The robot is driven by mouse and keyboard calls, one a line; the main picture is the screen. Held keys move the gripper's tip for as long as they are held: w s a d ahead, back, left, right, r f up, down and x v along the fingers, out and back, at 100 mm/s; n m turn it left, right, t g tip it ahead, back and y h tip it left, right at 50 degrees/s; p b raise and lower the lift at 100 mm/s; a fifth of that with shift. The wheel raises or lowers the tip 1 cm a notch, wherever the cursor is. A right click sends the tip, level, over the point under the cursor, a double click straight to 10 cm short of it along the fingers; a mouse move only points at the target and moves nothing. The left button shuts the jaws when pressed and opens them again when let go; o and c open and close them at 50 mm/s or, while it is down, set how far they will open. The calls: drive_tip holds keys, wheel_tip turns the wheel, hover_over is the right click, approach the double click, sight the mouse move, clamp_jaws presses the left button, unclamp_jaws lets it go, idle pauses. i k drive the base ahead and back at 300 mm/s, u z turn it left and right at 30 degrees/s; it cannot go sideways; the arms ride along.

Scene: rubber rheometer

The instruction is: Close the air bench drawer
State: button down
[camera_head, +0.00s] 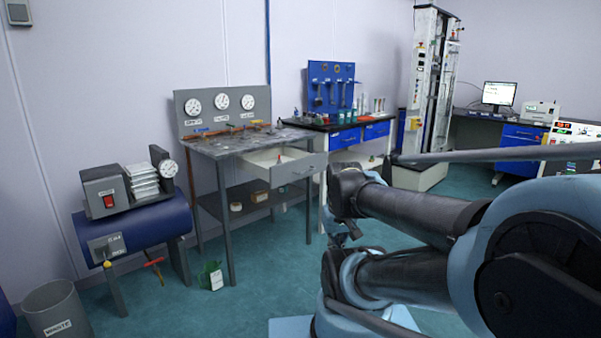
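The air bench (205,148) is a grey table with a back panel carrying several round gauges, left of centre. Its drawer (299,169), with a grey front and pale inside, stands pulled out on the right part of the bench. A few small things show inside the drawer. My arm comes in from the right and covers the lower right of the view, with its dark links ending right of the drawer and lower than it. My gripper cannot be made out clearly, so its state and any contact are hidden.
A blue air tank (148,230) on legs stands left of the bench, with a waste bin (58,312) in front. A blue-drawer bench (345,136) and tall machine (428,90) stand behind. Teal floor is open before the bench.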

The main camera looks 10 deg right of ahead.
sight(297, 164)
drive_tip(key=i, duration=1)
